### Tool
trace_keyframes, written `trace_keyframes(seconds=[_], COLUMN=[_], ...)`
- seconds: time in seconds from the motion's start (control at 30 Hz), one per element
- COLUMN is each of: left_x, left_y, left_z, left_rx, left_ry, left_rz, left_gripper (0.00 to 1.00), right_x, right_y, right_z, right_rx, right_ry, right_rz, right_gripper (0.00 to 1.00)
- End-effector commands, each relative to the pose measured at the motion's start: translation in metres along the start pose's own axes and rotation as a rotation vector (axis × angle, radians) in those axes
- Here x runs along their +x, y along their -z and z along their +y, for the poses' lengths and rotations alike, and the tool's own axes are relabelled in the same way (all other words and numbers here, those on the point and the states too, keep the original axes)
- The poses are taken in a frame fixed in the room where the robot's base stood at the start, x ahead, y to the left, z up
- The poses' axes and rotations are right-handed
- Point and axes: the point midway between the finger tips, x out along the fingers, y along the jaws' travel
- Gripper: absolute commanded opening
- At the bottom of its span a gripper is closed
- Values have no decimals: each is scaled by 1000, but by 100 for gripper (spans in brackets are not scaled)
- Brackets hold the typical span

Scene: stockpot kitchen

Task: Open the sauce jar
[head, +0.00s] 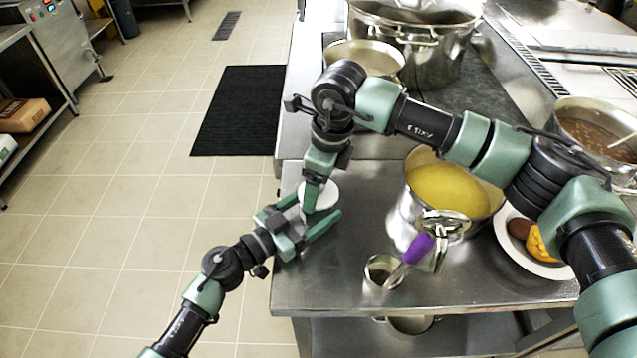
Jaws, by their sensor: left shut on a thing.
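A pale round thing (326,197), which looks like the sauce jar, is at the left edge of the steel counter (345,285). It is mostly hidden by my grippers, and I cannot make out its lid or its body. My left gripper (312,214) reaches in from the lower left, low at the counter edge, and is shut on the jar. My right gripper (311,204) points down from above, right over the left gripper's fingers and close against the jar. Its fingertips are too small and overlapped to show whether they are open.
A pot of yellow soup (445,187) stands right of the grippers. A white plate with food (540,268) is further right. Large pots (425,60) stand behind.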

Motion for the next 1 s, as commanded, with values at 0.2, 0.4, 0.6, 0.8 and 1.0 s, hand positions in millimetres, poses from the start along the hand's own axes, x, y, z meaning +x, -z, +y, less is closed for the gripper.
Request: trace_keyframes(seconds=[0.2, 0.4, 0.6, 0.8, 1.0], left_x=[0, 0, 0, 0, 0], left_y=[0, 0, 0, 0, 0], left_z=[0, 0, 0, 0, 0], left_rx=[1, 1, 1, 1, 1], left_ry=[0, 0, 0, 0, 0], left_rz=[0, 0, 0, 0, 0], left_gripper=[0, 0, 0, 0, 0], right_x=[-2, -8, -15, -21, -22], right_y=[0, -2, -3, -3, -3], right_z=[0, 0, 0, 0, 0], right_rx=[0, 0, 0, 0, 0], right_ry=[0, 0, 0, 1, 0], right_rz=[0, -2, -1, 0, 0], right_gripper=[27, 27, 27, 27, 27])
